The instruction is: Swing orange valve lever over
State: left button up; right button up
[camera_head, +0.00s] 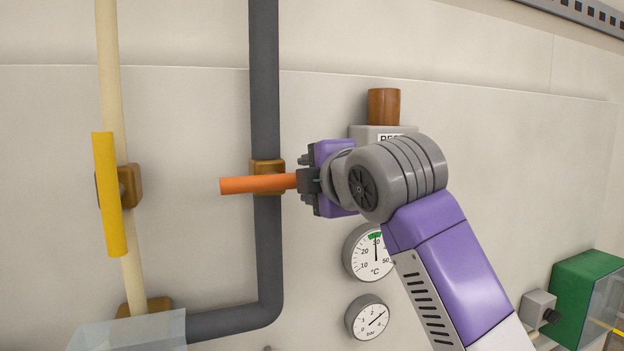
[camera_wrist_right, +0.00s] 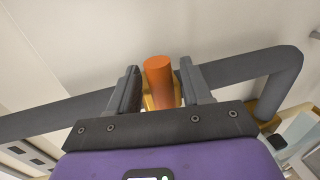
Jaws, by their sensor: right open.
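The orange valve lever (camera_head: 245,185) lies about horizontal across a dark grey vertical pipe (camera_head: 264,90), at its brass valve body (camera_head: 266,165). Its free left end sticks out past the pipe. My right gripper (camera_head: 306,181) comes in from the right, with its fingers at the lever's right end. In the right wrist view the lever (camera_wrist_right: 159,75) stands between the two open fingers of the right gripper (camera_wrist_right: 160,68), with a gap on each side. Whether a finger touches the lever cannot be told. My left gripper is not in view.
A yellow lever (camera_head: 106,195) sits on a cream pipe (camera_head: 112,60) at the left. A green box (camera_head: 585,290) is at the lower right.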

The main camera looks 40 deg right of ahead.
jog(key=v, duration=0.7)
jog(key=shift+s+a, duration=0.15)
jog(key=shift+s, duration=0.1)
dwell(0.3)
